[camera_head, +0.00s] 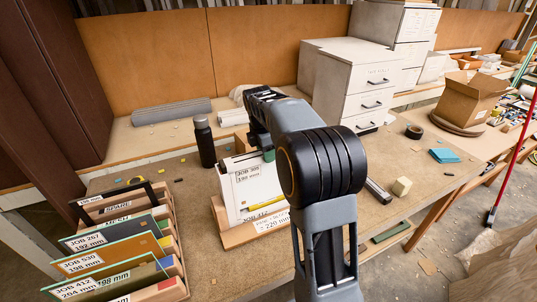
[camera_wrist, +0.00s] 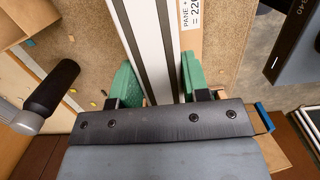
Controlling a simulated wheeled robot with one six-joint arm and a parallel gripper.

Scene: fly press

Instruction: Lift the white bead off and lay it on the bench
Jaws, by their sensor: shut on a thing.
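My gripper (camera_wrist: 160,84) has its two green pads on either side of a long white strip with dark lines, which I take for the white bead (camera_wrist: 148,35); the gripper is shut on it. The strip runs away from the jaws toward the top of the wrist view. My arm hides most of the gripper there; a green pad shows at the white piece's top. Whether the strip is clear of the piece below I cannot tell.
The bench (camera_head: 200,255) carries a rack of labelled job cards (camera_head: 170,284) at left and a dark bottle (camera_head: 204,142) behind. White drawers (camera_head: 347,85) stand at the back. A beige block (camera_head: 402,186) and blue pad (camera_head: 444,155) lie at right, with bare bench between.

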